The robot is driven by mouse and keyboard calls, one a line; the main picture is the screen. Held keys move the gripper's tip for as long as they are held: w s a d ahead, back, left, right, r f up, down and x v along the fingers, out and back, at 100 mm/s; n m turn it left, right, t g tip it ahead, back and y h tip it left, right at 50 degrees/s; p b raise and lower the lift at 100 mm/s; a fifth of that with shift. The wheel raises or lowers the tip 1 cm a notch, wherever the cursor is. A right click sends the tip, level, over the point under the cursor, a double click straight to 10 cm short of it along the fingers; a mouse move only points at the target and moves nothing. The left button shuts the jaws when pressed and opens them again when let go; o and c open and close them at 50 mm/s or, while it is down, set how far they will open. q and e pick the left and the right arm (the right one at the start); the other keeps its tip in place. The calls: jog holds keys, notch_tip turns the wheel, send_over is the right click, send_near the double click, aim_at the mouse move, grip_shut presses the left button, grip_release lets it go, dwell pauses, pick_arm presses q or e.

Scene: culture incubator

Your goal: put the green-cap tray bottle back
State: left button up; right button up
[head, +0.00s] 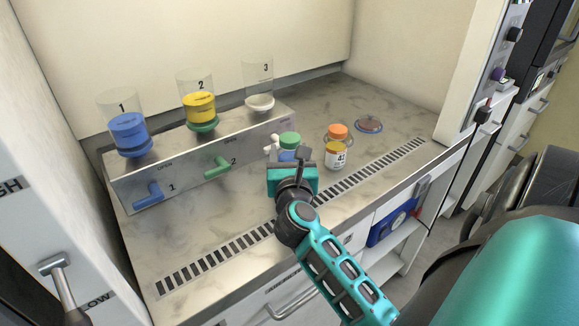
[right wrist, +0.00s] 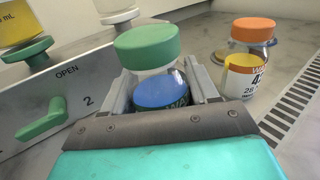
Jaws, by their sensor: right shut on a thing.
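The green-cap bottle (head: 289,139) has a clear body with a blue part low in front. My right gripper (head: 290,168) is shut around its body, with the green cap standing clear above the fingers. In the right wrist view the bottle (right wrist: 148,48) is upright between the two fingers of the right gripper (right wrist: 165,92). The bottle's base is hidden behind the gripper, so I cannot tell whether it touches the counter. I cannot make out a tray. My left gripper is not in view.
An orange-cap bottle (head: 336,158) stands right of the gripper. A round dish (head: 369,125) lies behind it. A metal dispenser (head: 187,177) with numbered cylinders and coloured handles stands left. A slotted vent (head: 220,257) runs along the front; the counter's right side is clear.

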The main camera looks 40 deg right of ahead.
jog(key=shift+f, duration=1.15)
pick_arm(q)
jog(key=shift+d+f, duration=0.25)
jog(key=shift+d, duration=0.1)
pick_arm(e)
jog(key=shift+f+b, duration=0.1)
jog(key=shift+b, duration=0.2)
jog(key=o, duration=0.5)
jog(key=shift+f, duration=0.1)
jog(key=o, duration=0.4)
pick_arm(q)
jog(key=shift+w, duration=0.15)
pick_arm(e)
jog(key=shift+o, duration=0.2)
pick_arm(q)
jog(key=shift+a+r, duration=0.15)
pick_arm(e)
jog(key=shift+r, duration=0.25)
